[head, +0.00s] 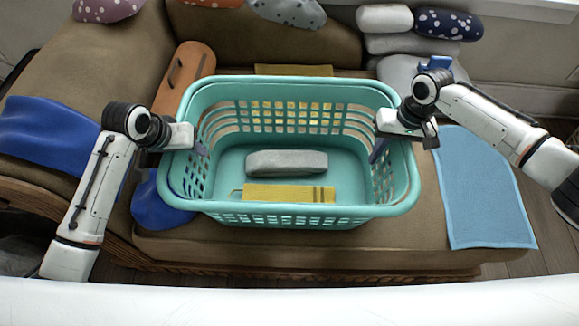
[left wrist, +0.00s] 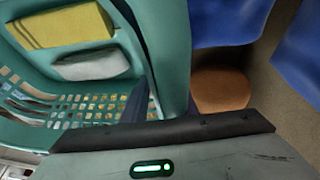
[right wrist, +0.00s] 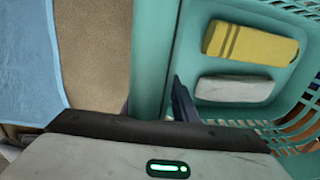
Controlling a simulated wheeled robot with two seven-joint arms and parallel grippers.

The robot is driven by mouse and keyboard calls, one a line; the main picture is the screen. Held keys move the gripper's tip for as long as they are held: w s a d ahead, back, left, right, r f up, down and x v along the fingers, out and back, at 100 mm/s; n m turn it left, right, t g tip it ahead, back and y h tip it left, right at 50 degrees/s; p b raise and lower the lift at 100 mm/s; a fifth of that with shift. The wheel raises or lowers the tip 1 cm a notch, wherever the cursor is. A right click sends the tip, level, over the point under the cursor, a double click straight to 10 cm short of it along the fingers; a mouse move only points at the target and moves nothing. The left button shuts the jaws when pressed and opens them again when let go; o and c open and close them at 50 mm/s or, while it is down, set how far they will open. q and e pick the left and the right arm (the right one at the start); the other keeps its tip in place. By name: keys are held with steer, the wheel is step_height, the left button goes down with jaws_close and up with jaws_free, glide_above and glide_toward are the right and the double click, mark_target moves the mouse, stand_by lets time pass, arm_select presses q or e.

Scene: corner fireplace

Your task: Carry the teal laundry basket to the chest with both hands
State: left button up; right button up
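The teal laundry basket (head: 300,210) is in the middle of the head view, level, over the brown sofa seat. I cannot tell whether its bottom touches the seat. Inside are a grey folded cloth (head: 287,162) and a yellow striped cloth (head: 289,194). My left gripper (head: 198,146) is shut on the left rim, one finger showing inside the wall (left wrist: 142,100). My right gripper (head: 380,146) is shut on the right rim, one finger showing inside (right wrist: 182,100). I see no chest.
A light blue towel (head: 480,190) lies on the right of the seat. Blue cloths (head: 45,135) lie at the left, and a brown board (head: 186,72) stands behind the basket. Cushions (head: 385,18) line the back. Wood floor (head: 545,205) shows at right.

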arm_select(q)
jaws_close()
arm_select(e)
jaws_close()
stand_by(1.2)
